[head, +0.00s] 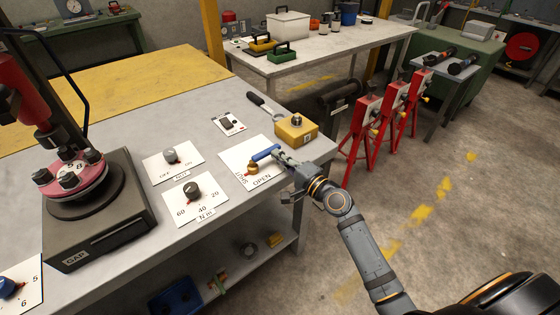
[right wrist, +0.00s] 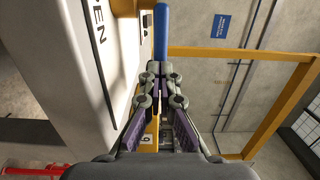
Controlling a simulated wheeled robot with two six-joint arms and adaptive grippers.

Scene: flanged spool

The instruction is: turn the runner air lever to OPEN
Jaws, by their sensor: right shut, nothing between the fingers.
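The runner air lever is a blue handle (head: 265,153) on a brass valve (head: 252,168), mounted on a white plate (head: 233,157) at the table's right side. In the head view the handle slants up and right from the valve. OPEN is printed along the plate's near edge, with another word at its left corner. My right gripper (head: 280,156) is shut and empty at the handle's free end. In the right wrist view the blue handle (right wrist: 161,30) lies straight beyond the closed fingertips (right wrist: 160,72); I cannot tell if they touch. My left gripper is not in view.
A yellow block with a knob (head: 297,128) stands close behind the right gripper. Two dial plates (head: 172,162) (head: 195,198) lie left of the lever. A spool machine (head: 100,215) stands at the left. Red stands (head: 362,130) are on the floor at right.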

